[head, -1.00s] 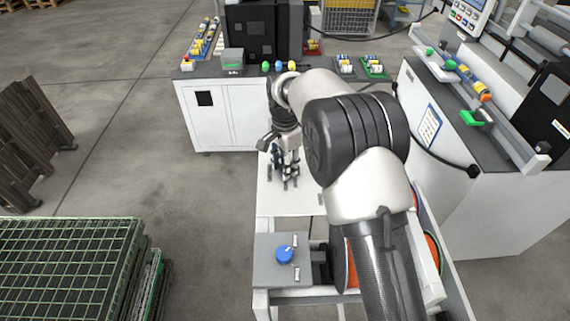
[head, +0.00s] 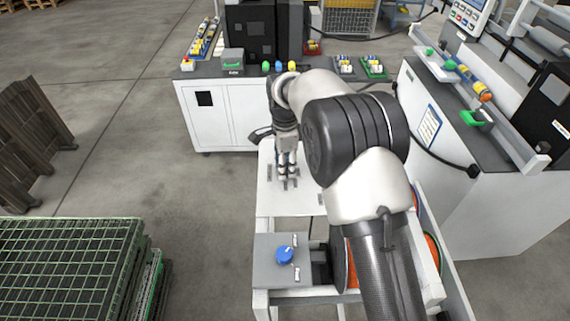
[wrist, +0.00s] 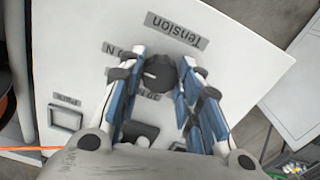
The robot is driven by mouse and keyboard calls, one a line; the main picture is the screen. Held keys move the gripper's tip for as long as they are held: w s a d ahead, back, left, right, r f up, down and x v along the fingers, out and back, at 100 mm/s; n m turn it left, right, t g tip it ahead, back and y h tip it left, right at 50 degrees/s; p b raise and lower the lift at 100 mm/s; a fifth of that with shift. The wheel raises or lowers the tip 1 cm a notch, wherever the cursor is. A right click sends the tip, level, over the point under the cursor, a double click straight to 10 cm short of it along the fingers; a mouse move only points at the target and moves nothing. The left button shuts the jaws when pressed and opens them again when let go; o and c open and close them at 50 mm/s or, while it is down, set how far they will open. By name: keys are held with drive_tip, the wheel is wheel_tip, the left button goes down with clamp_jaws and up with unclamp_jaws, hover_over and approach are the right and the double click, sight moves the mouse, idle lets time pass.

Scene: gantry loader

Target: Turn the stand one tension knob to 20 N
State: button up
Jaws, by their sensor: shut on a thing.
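The black tension knob (wrist: 160,72) stands on a white panel (wrist: 85,25) in the wrist view, beside a grey label (wrist: 178,34) reading "Tension". A smaller label with "N" lies left of the knob, and another, partly covered, lies below it. My gripper (wrist: 157,78) has its blue-padded fingers on both sides of the knob and is shut on it. The knob's pointer setting cannot be read clearly. In the head view my gripper (head: 287,181) points down at the white stand top (head: 275,208), and its fingers hide the knob.
A blue knob (head: 285,255) sits on a grey plate at the stand's near end. A machine cabinet (head: 228,118) stands behind, and another white cabinet (head: 455,190) is at the right. Green mesh crates (head: 65,255) are at the lower left. Floor between them is clear.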

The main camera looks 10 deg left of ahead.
drive_tip(key=o, duration=1.1)
wheel_tip(320, 180, up, 12)
drive_tip(key=shift+r, duration=0.1)
idle(0.4)
